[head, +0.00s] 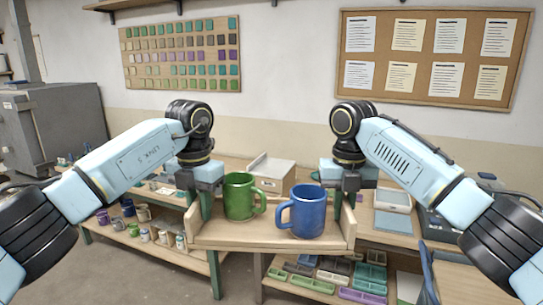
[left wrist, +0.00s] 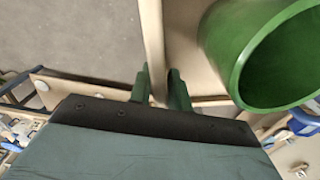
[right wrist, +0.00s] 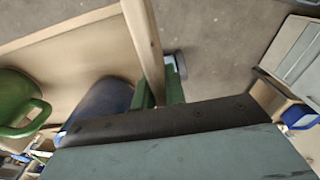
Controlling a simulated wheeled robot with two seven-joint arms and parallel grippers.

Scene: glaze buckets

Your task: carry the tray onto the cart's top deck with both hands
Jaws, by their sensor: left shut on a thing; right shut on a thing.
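The wooden tray (head: 270,243) is in front of me in the head view and looks about level. A green mug (head: 239,196) and a blue mug (head: 307,212) stand upright on it. My left gripper (head: 205,207) is shut on the tray's left end wall, which shows between the fingers in the left wrist view (left wrist: 153,45). My right gripper (head: 340,207) is shut on the right end wall, also seen in the right wrist view (right wrist: 143,45). Bare floor shows past both end walls. I cannot pick out the cart with certainty.
A wooden bench with a lower shelf (head: 165,245) of mugs and jars is behind left. Green and purple trays (head: 345,280) lie on a low shelf at right. A white box (head: 271,172) stands behind the tray. Floor (head: 120,280) is clear at front left.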

